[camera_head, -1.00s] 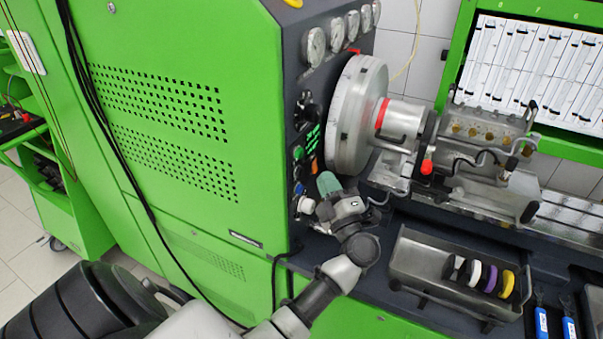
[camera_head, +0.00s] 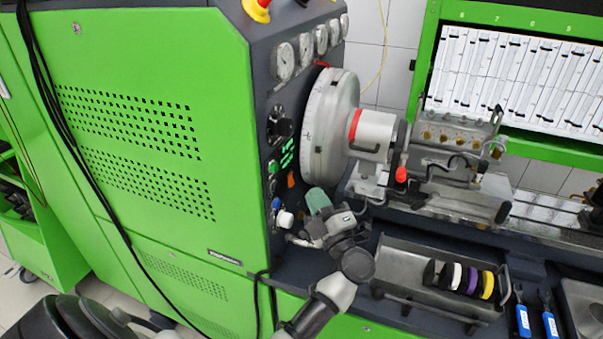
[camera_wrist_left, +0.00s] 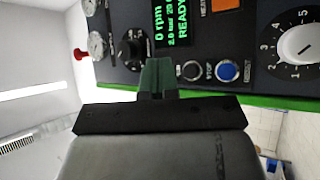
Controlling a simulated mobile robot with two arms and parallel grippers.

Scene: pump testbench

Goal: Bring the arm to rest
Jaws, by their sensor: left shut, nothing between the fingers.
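My left gripper (camera_head: 317,199) is in front of the bench's dark control panel (camera_head: 262,108) in the head view, below the big metal disc (camera_head: 329,127). Its green fingertips are together and hold nothing. In the left wrist view the shut fingertips (camera_wrist_left: 156,72) point at the panel, just below the green-lit display (camera_wrist_left: 172,25), which reads 0 rpm and READY. My left arm reaches up to the panel from the bottom of the head view. My right gripper is in neither view.
A metal tray (camera_head: 408,287) with several coloured discs lies to the right, near blue-handled tools (camera_head: 522,318). A red-and-yellow emergency stop (camera_head: 257,9) tops the green cabinet (camera_head: 130,75).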

